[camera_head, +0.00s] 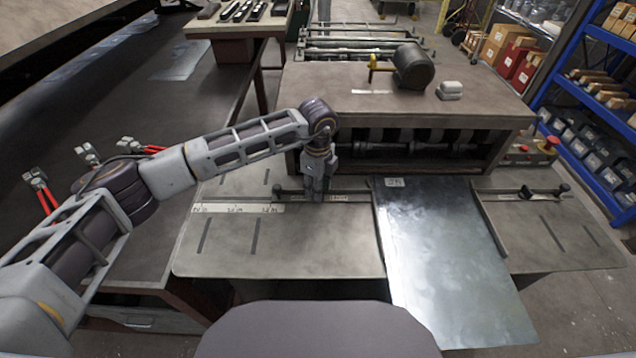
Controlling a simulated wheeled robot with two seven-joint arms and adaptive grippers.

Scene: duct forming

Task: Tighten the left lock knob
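My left gripper (318,186) points straight down over the left guide's bar (350,194), at the front left of the machine. Its fingers cover the spot where a lock knob may sit, so I cannot see the knob or whether the fingers touch it. A small dark end knob (277,189) shows at the bar's left end, left of the gripper. The fingers are too small to tell whether they are open or shut. My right gripper is not in view.
A sheet of metal (445,260) lies between the left guide and the right guide (492,222). The right guide carries dark knobs (526,192). A scale strip (235,208) lies left of the gripper. The machine body (350,88) stands behind. Red-handled tools (40,190) lie at left.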

